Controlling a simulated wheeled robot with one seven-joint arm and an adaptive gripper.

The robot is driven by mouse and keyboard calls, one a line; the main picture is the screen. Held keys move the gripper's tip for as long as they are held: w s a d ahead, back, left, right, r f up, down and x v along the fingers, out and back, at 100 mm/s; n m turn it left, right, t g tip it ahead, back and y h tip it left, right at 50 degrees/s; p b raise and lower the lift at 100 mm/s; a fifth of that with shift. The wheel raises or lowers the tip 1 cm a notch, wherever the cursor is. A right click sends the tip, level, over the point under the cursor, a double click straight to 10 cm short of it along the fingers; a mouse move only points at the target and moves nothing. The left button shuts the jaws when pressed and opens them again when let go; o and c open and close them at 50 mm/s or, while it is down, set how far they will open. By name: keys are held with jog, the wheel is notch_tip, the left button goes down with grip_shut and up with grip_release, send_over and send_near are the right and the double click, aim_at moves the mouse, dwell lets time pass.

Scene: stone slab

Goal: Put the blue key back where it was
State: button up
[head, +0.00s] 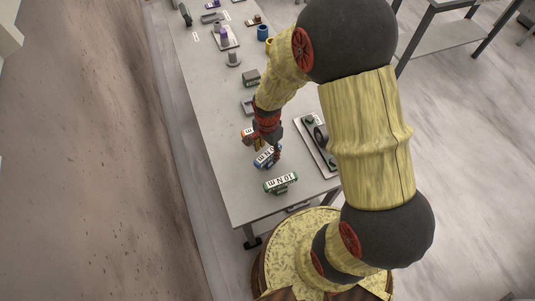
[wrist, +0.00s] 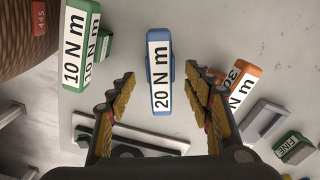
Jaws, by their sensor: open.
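The blue key (wrist: 151,78), a blue block with a white "20 N m" label, is on the grey table. In the wrist view it lies lengthwise between my two open fingers and touches neither in the picture. My gripper (wrist: 160,72) is open and empty, pointing down at it; how high it is above the key I cannot tell. In the head view the blue key (head: 267,157) sits just under and beside my gripper (head: 266,143), which partly hides it.
A green "10 N m" block (head: 280,184) is on the near side and an orange "30 N m" block (wrist: 246,71) on the other. A flat tray with dark parts (head: 309,142) lies at the table's right edge. Grey blocks (head: 250,77) and other items stand farther along.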

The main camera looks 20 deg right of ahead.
jog(key=s+r+n+t, duration=0.1)
jog(key=s+r+n, duration=0.15)
jog(key=r, duration=0.95)
jog(key=s+r+n+t, duration=0.15)
jog(key=r+n, duration=0.25)
jog(key=r, duration=0.9)
jog(key=s+r+n+t, duration=0.3)
jog(key=s+r+n, duration=0.4)
jog(key=s+r, duration=0.3)
jog(key=shift+p, duration=0.35)
jog(key=shift+w+d, duration=0.1)
notch_tip(320, 180, down, 10)
jog(key=b, duration=1)
jog(key=shift+f, duration=0.25)
